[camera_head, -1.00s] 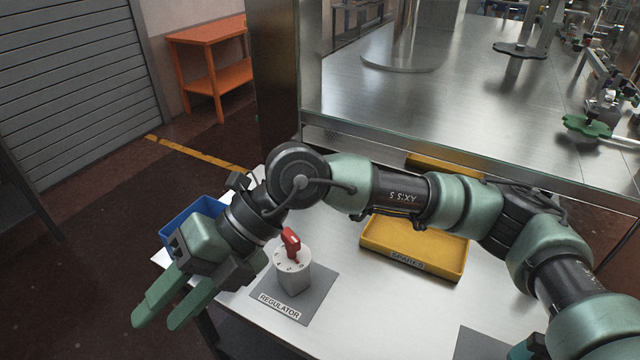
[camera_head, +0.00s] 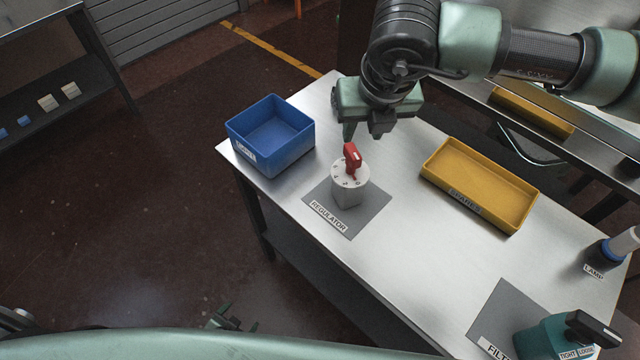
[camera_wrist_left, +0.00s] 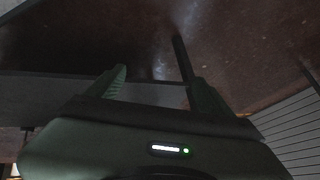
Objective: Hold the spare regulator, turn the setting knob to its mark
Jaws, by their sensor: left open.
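The regulator (camera_head: 348,194) is a grey cylinder with a pale marked dial on top, standing upright on a grey mat (camera_head: 371,214) labelled REGULATOR. Its red setting knob (camera_head: 352,158) stands up from the dial; the markings are too small to read surely. My right gripper (camera_head: 364,133) points down just behind and above the knob, with no clear contact; its finger gap is unclear. My left gripper (camera_head: 232,318) is low in front of the table, away from the regulator. In the left wrist view my left gripper (camera_wrist_left: 155,82) is open and empty, facing the table's underside and floor.
An empty blue bin (camera_head: 247,143) stands left of the regulator. An empty yellow tray (camera_head: 480,210) lies to its right. A green item (camera_head: 545,342) sits on the filter mat (camera_head: 507,300) at front right, with a lamp (camera_head: 605,252) behind. Bare metal table separates them.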

